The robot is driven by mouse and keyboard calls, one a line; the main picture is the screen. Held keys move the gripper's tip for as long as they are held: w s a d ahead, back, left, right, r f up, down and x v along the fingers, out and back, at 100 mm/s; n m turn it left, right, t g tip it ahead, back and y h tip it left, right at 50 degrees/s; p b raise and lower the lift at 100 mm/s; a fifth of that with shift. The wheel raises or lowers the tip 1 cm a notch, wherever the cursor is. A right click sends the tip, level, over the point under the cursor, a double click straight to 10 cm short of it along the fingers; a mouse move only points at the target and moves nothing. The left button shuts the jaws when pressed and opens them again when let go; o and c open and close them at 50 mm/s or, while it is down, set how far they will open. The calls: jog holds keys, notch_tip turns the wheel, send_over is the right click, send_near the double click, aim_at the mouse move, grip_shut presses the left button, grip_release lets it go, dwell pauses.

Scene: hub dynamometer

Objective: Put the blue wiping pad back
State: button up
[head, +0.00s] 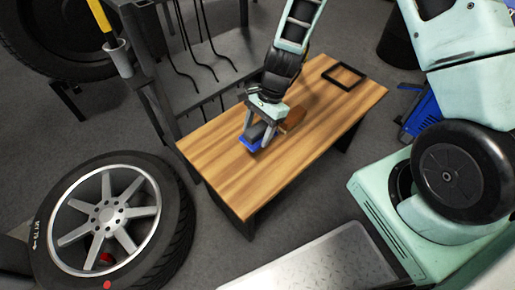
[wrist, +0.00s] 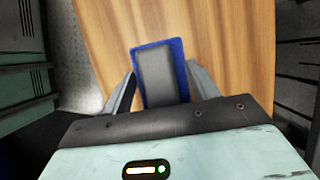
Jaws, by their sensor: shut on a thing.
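The blue wiping pad (head: 253,141) has a blue base and a grey block on top. My gripper (head: 261,126) is shut on it over the wooden bench top (head: 225,150), near its left part. In the wrist view the pad (wrist: 160,75) sits between the two fingers of my gripper (wrist: 160,88), with wood behind it. I cannot tell whether the pad touches the bench. A black square frame (head: 344,76) lies flat and empty at the far right end of the bench top. A brown block (head: 293,117) is on the bench just right of the gripper, partly hidden by it.
A grey rack with black hooks (head: 205,60) stands behind the bench on the left. A wheel with a tyre (head: 110,215) is at the front left. A grey metal plate (head: 320,262) lies in front. The bench's front half is clear.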

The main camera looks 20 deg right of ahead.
aim_at(257, 143)
jog(key=shift+f+b, duration=0.9)
jog(key=shift+f, duration=2.1)
jog(key=shift+f, duration=0.1)
jog(key=o, duration=0.9)
jog(key=shift+o, duration=0.2)
jog(key=p+v, duration=0.4)
jog(key=v, duration=0.8)
jog(key=s+a+r+n+h, duration=0.1)
jog(key=s+a+r+n, duration=0.8)
jog(key=r+n, duration=0.3)
jog(key=s+a+r+n+t+h, duration=0.1)
jog(key=s+r+n+h, duration=0.1)
jog(key=s+r+n, duration=0.6)
jog(key=s+n, duration=0.2)
jog(key=s, duration=0.2)
jog(key=shift+s+h, duration=0.2)
jog(key=shift+h, duration=0.1)
